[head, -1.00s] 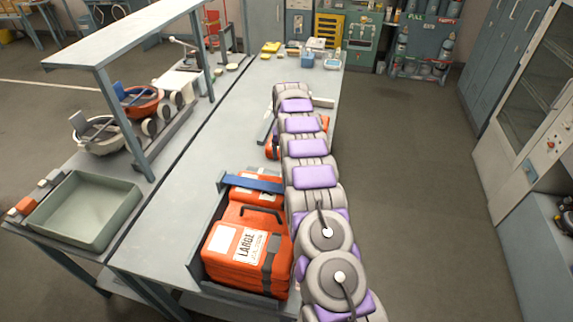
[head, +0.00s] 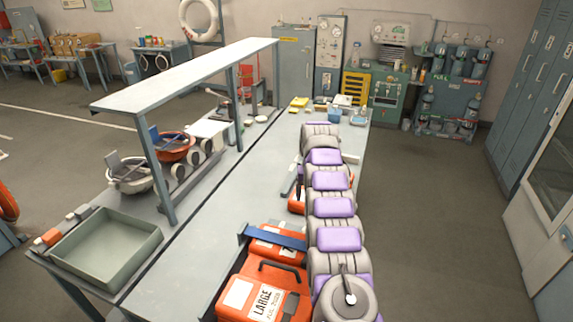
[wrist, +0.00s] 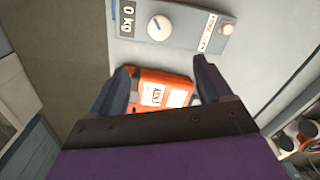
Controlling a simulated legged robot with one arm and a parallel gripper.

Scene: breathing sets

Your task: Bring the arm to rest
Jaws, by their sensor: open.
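My gripper (wrist: 165,82) is open in the wrist view, with its two dark fingers spread apart. An orange set with white labels (wrist: 162,92) shows between and beyond the fingers; whether they touch it I cannot tell. In the head view my arm stretches away over the right side of the bench. Its far end hides most of the gripper and much of an orange item (head: 296,206) beside it.
A panel with a dial reading 0 kg (wrist: 170,24) lies by the orange set. The right floor is clear.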

